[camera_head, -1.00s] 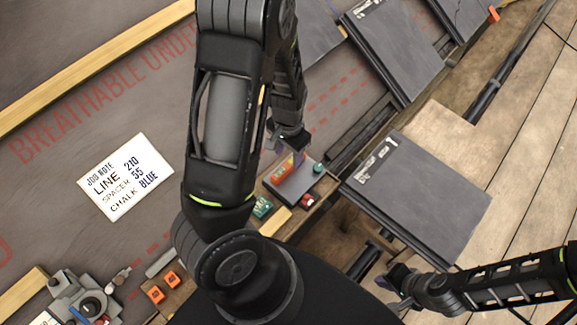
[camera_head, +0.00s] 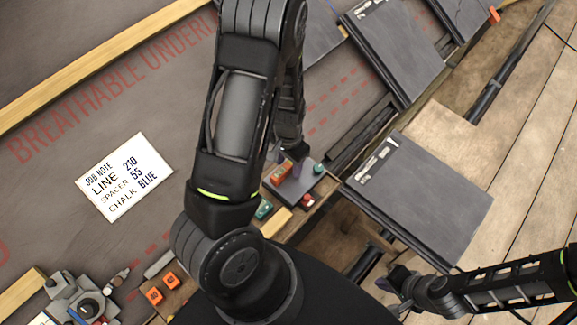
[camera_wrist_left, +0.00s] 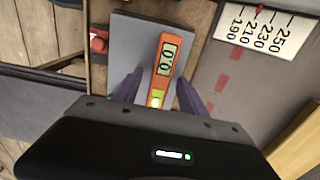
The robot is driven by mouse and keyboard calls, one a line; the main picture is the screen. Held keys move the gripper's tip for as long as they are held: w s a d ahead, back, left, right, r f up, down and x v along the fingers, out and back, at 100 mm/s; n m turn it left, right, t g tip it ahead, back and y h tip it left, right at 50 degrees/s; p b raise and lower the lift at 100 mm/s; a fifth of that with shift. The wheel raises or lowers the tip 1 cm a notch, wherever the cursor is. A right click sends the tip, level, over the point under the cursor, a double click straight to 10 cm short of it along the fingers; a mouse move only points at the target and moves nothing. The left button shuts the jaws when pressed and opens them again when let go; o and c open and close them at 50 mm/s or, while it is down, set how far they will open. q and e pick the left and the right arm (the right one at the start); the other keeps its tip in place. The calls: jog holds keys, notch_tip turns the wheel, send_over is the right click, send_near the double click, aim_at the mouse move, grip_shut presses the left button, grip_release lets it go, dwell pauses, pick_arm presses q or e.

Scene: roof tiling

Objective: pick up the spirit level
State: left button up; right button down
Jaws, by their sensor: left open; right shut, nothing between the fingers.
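In the head view the level (camera_head: 281,172) shows small and reddish, partly beside my left gripper (camera_head: 294,162). In the left wrist view my left gripper (camera_wrist_left: 160,90) is open, with one purple finger on each side of the level's near end. I cannot tell if the fingers touch it. My right gripper (camera_head: 392,284) is shut and empty at the lower right, far from the level.
A red item (camera_wrist_left: 98,42) sits beside the slab. A scale strip (camera_wrist_left: 265,38) lies to its right. A large dark tile (camera_head: 425,200) lies right of the slab.

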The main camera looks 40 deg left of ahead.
pick_arm(q)
jog(key=shift+c, duration=0.2)
grip_shut()
dwell(0.4)
